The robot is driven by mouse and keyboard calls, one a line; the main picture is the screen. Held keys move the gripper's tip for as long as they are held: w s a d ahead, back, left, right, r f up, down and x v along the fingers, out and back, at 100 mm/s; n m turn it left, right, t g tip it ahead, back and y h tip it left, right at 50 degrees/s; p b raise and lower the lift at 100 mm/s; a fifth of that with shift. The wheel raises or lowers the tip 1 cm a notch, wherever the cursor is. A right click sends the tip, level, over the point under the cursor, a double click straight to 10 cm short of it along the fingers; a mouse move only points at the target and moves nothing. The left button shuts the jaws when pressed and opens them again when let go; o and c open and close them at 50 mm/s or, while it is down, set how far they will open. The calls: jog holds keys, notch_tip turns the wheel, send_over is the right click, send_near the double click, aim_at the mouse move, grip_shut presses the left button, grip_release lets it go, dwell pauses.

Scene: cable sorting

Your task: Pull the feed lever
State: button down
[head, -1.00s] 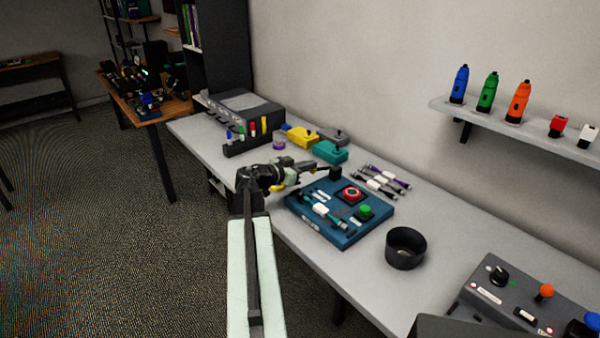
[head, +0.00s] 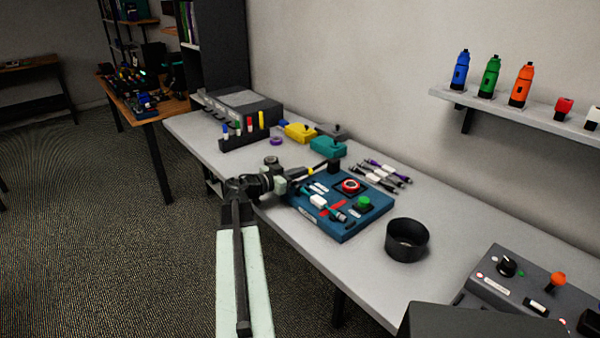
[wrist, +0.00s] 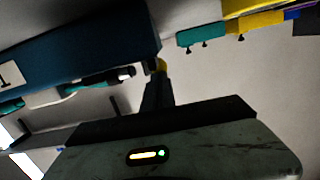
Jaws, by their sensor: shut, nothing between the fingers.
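A blue panel box (head: 345,230) stands on the grey bench, with a red round button (head: 350,186), a green button (head: 363,202) and a white connector piece on top. A small black block (head: 334,166) stands at its far-left corner; it may be the feed lever's handle, but I cannot tell. My gripper (head: 322,167) is shut and empty, reaching over the panel's left side towards the block. I cannot tell whether it touches. In the tilted wrist view, the panel (wrist: 80,45) fills the upper left, beside my dark fingers (wrist: 158,75).
A black round bin (head: 407,240) stands right of the panel. Cables (head: 385,175), a teal box (head: 327,148) and a yellow box (head: 300,132) lie behind it. A grey control box (head: 515,285) with an orange knob is at lower right.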

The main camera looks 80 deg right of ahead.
jog(key=shift+s+d+f, duration=0.1)
jog(key=shift+s, duration=0.05)
jog(key=r+p, duration=0.1)
jog(key=w+a+r+p, duration=0.1)
jog(key=r+p, duration=0.1)
jog(key=a+r+p, duration=0.1)
jog(key=r+p, duration=0.1)
jog(key=shift+w+r, duration=0.1)
jog(key=shift+w, duration=0.15)
jog(key=shift+w+a+f+b, duration=0.35)
jog(key=shift+a+f+b, duration=0.15)
jog(key=shift+f, duration=0.1)
jog(key=shift+w+a+f+b, duration=0.3)
jog(key=shift+a+f+b, duration=0.15)
jog(key=shift+f+b, duration=0.1)
jog(key=w+a, duration=0.2)
jog(key=w+a+f+b, duration=0.1)
jog(key=a, duration=0.2)
jog(key=shift+w+f, duration=0.1)
jog(key=shift+w, duration=0.3)
jog(key=shift+w+a, duration=0.25)
jog(key=shift+a, duration=0.05)
